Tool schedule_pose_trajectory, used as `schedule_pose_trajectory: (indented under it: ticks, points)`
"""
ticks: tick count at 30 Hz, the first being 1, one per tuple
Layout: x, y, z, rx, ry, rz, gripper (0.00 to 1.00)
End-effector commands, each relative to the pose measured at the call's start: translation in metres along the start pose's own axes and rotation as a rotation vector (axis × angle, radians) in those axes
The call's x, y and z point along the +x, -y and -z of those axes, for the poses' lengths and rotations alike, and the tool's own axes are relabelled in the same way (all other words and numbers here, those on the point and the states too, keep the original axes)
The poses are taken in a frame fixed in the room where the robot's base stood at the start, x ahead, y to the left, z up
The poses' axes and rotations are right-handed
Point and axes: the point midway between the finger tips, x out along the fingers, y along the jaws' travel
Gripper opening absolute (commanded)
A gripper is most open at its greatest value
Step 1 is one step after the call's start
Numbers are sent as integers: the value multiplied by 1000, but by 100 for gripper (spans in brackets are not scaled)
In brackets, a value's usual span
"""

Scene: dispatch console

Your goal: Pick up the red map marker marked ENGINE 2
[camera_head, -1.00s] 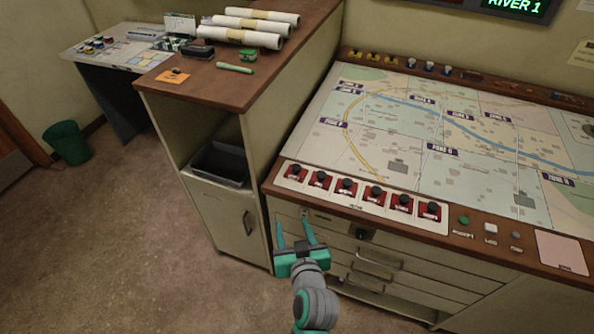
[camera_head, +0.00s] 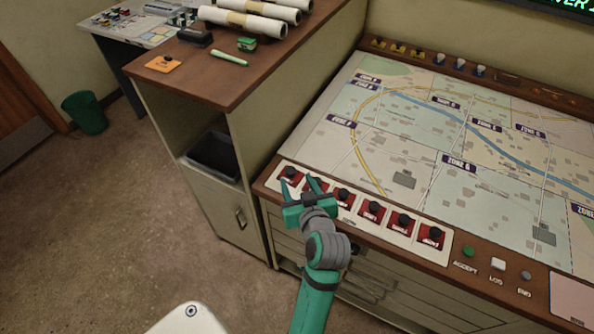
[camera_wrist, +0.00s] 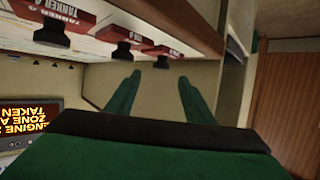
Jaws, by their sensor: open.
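A row of red map markers with black knobs (camera_head: 371,210) sits on white cards along the console's front edge. Their labels are too small to read in the head view, so I cannot tell which is ENGINE 2. In the wrist view the nearest large label reads like TANKER on one red marker (camera_wrist: 70,16). My gripper (camera_head: 299,183) is open and empty, its fingertips by the leftmost two markers, partly hiding the second. In the wrist view its fingers (camera_wrist: 158,80) are spread, with marker knobs beyond the tips.
The map console (camera_head: 400,130) lies behind the row, with a green button (camera_head: 468,251) at right. A wooden-topped cabinet (camera_head: 225,85) stands left, holding paper rolls (camera_head: 243,22). A lit screen (camera_wrist: 32,122) shows in the wrist view.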

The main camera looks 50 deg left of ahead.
Motion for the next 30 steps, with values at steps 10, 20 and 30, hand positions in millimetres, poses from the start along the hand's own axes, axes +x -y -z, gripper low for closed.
schedule_pose_trajectory:
  ticks: [10, 20, 30]
  points:
    - [37, 4, 0, -3, 1, 7, 48]
    - [75, -8, -1, 0, 1, 1, 48]
    - [87, -7, -1, -1, 0, 1, 48]
